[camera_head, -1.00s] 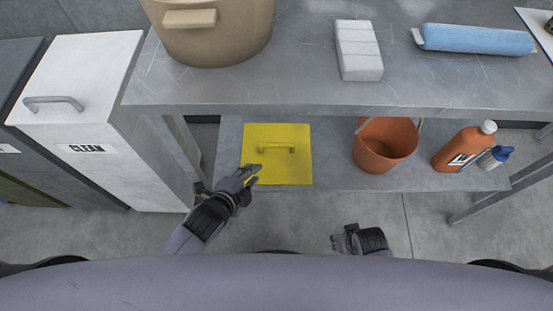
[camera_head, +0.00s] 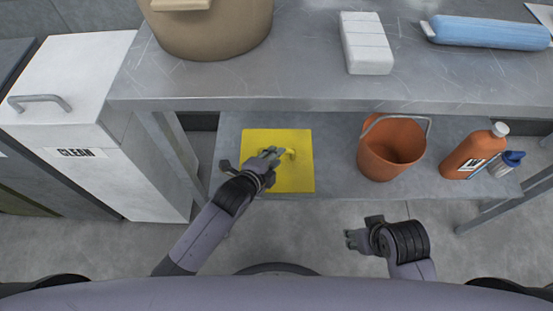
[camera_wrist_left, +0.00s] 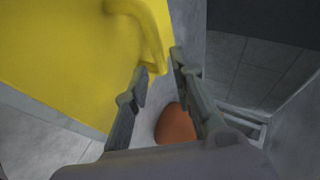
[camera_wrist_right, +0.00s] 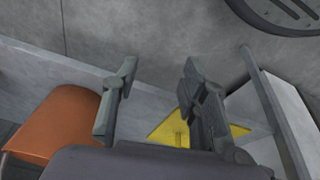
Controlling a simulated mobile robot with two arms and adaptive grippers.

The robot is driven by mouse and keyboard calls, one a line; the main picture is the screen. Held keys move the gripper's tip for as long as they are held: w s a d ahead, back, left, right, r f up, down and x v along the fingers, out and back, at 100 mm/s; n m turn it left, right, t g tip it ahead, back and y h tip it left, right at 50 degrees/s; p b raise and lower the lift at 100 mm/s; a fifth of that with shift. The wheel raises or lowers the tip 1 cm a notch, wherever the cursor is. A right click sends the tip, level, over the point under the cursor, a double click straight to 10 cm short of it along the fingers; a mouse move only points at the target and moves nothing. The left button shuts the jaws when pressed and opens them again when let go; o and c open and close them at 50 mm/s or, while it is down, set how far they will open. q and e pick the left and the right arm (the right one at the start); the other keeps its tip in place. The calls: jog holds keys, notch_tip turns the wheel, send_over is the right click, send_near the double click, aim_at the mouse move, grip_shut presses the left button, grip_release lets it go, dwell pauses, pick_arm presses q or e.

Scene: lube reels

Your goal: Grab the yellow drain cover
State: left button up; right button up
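The yellow drain cover (camera_head: 297,178) is a square plate lying on the lower shelf, with a raised handle (camera_head: 290,154) on top. My left gripper (camera_head: 270,158) is over the cover, its fingertips beside the handle and partly hiding it. In the left wrist view the handle (camera_wrist_left: 150,45) is just beyond the open fingers (camera_wrist_left: 160,72), nearer the left finger; I see nothing between them, and cannot tell if they touch it. My right gripper (camera_head: 356,232) is low in front of the shelf; its fingers (camera_wrist_right: 156,72) are open and empty in the right wrist view.
An orange bucket (camera_head: 392,150) and orange bottle (camera_head: 468,155) stand right of the cover on the lower shelf. The upper shelf (camera_head: 300,75) overhangs from behind. A white bin marked CLEAN (camera_head: 95,125) stands at left. Floor in front is clear.

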pick_arm(q)
jog(key=shift+b+x, duration=0.35)
jog(key=shift+x, duration=0.65)
jog(key=shift+w+f, duration=0.3)
jog(key=shift+f, duration=0.05)
jog(key=b+x, duration=0.1)
jog(key=x, duration=0.1)
jog(key=shift+w+f+b, duration=0.25)
jog(key=shift+b, duration=0.1)
jog(key=shift+w+d+f, duration=0.1)
jog(key=shift+w+f, duration=0.05)
jog(key=shift+w, duration=0.2)
pick_arm(e)
jog(key=shift+s+d+r, duration=0.1)
jog(key=shift+s+r, duration=0.45)
jog(key=shift+r, duration=0.2)
pick_arm(q)
jog(key=shift+c, duration=0.6)
grip_shut()
